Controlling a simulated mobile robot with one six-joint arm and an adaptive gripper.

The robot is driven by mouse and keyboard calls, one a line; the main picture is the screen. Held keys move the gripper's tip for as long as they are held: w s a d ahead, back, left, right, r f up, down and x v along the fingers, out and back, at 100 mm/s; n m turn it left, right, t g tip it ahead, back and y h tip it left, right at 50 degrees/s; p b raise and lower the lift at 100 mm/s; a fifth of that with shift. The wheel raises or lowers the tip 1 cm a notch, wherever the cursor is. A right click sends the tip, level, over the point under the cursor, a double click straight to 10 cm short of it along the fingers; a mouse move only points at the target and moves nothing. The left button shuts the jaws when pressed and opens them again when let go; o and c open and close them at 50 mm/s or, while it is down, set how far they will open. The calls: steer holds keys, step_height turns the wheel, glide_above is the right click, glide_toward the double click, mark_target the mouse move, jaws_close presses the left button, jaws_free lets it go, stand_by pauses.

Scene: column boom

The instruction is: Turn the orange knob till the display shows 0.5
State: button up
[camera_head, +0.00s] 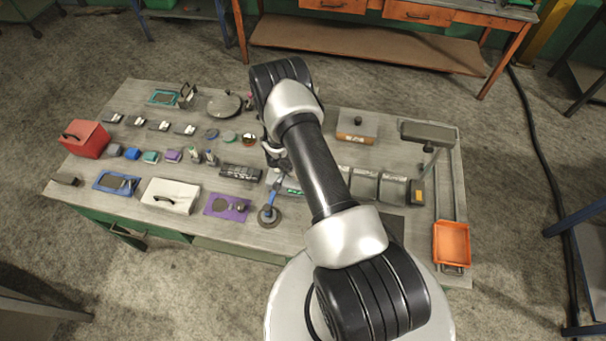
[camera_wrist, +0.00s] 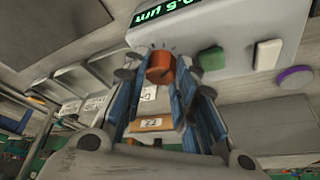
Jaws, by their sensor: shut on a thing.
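The orange knob (camera_wrist: 160,67) sits on the face of a light grey instrument (camera_wrist: 225,25) in the wrist view. My gripper (camera_wrist: 161,80) has its blue fingers on either side of the knob and is shut on it. The green-lit display (camera_wrist: 172,12) is at the top edge of the wrist view. It is slanted and partly cut off, and appears to read 0.5 µm. In the head view my gripper (camera_head: 272,150) is over the middle of the bench, and my arm hides the knob.
A green button (camera_wrist: 211,59), a white button (camera_wrist: 267,54) and a purple round part (camera_wrist: 294,78) are to the knob's right. The bench holds a red box (camera_head: 85,139), a white case (camera_head: 170,196), an orange tray (camera_head: 452,243) and many small parts around my arm.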

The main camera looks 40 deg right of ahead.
steer(key=o, duration=1.1)
steer(key=shift+c, duration=0.2)
steer(key=shift+w+a+r, duration=0.1)
steer(key=shift+a+r, duration=0.05)
steer(key=shift+r, duration=0.4)
steer(key=v, duration=0.6)
steer(key=shift+a+r, duration=0.25)
steer(key=shift+r, duration=0.1)
